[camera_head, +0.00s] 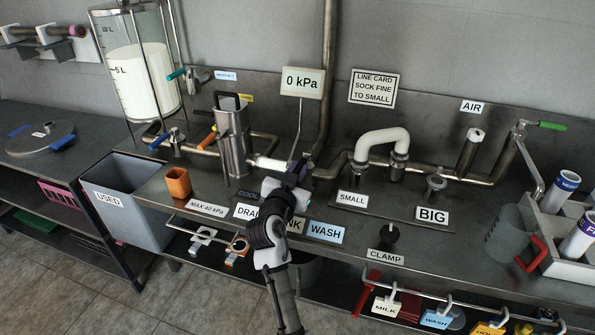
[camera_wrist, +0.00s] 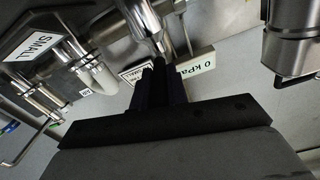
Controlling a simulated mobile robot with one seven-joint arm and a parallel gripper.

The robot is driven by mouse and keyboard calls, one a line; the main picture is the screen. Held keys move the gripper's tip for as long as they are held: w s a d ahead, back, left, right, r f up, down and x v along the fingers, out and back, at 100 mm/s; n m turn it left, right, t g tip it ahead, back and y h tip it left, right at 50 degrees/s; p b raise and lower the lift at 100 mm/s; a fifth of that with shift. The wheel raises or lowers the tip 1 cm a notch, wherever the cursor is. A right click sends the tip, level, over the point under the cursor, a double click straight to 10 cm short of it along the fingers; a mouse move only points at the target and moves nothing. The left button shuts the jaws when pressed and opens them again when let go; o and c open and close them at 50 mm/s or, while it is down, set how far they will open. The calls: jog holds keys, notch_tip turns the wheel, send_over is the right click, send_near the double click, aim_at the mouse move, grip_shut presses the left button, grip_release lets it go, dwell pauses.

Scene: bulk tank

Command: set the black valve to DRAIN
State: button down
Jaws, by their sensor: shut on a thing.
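My gripper (camera_head: 297,171) is at the middle of the steel bench, by the pipework behind the DRAIN label (camera_head: 246,212). My gripper's dark fingers also show in the wrist view (camera_wrist: 163,82), close together against a steel pipe end (camera_wrist: 145,22). They are shut on the black valve's handle, which is mostly hidden by the fingers and my arm. Which way the handle points cannot be told.
The 0 kPa sign (camera_head: 303,83) stands just behind my gripper. A steel jug (camera_head: 232,140) stands to the left, and a white curved pipe (camera_head: 382,141) to the right. An orange cup (camera_head: 178,183) and a grey USED bin (camera_head: 125,200) are further left. A black CLAMP knob (camera_head: 389,234) is at front right.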

jog(key=shift+w+a+f+m+h+b, duration=0.15)
jog(key=shift+a+m+h+b, duration=0.2)
jog(key=shift+b, duration=0.2)
jog(key=m+g+h+b, duration=0.1)
jog(key=w+a+m+g+h+b, duration=0.1)
jog(key=h+b, duration=0.1)
jog(key=a+m+g+h+b, duration=0.1)
jog(key=h, duration=0.1)
jog(key=shift+w+r+m, duration=0.15)
jog(key=shift+r+m, duration=0.05)
jog(key=shift+m, duration=0.15)
jog(key=c, duration=1.4)
grip_release()
